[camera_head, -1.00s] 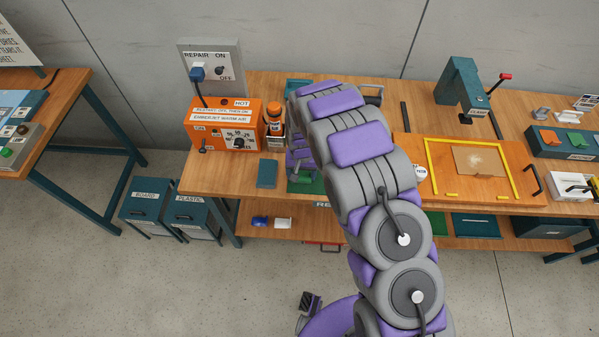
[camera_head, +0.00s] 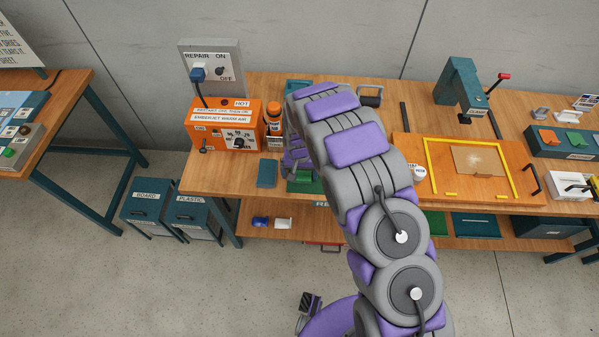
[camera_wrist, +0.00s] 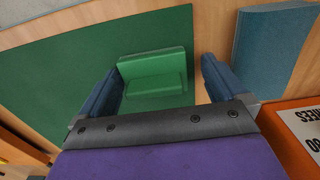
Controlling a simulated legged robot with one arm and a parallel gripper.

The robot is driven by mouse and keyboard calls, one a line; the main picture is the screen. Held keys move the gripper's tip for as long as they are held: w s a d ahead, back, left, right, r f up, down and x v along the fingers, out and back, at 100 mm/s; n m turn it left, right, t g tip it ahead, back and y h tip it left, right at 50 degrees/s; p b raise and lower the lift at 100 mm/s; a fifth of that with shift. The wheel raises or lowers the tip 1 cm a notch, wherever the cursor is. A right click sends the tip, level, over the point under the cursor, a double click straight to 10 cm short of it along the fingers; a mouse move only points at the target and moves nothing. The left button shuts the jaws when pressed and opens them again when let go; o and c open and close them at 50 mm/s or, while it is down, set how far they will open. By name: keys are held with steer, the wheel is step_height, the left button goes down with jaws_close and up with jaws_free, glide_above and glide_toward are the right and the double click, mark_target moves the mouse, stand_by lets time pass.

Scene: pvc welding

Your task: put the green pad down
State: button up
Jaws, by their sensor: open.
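The green pad (camera_wrist: 155,82), a small block with a raised back part, rests on a flat darker green sheet (camera_wrist: 60,85) in the wrist view. My gripper (camera_wrist: 163,70) is open, with one blue finger on each side of the pad and visible gaps between. In the head view the pad (camera_head: 304,176) shows just below my gripper (camera_head: 296,160), near the front edge of the bench. My arm hides part of the area around it.
A blue-grey slab (camera_head: 267,174) lies left of the pad, also in the wrist view (camera_wrist: 270,45). A yellow-framed board (camera_head: 470,168) lies to the right.

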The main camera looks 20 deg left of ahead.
steer(key=shift+d+f, duration=0.15)
steer(key=shift+d, duration=0.1)
stand_by(0.3)
step_height(320, 180, up, 12)
steer(key=p, duration=0.2)
steer(key=shift+r, duration=0.25)
steer(key=shift+w+a, duration=0.1)
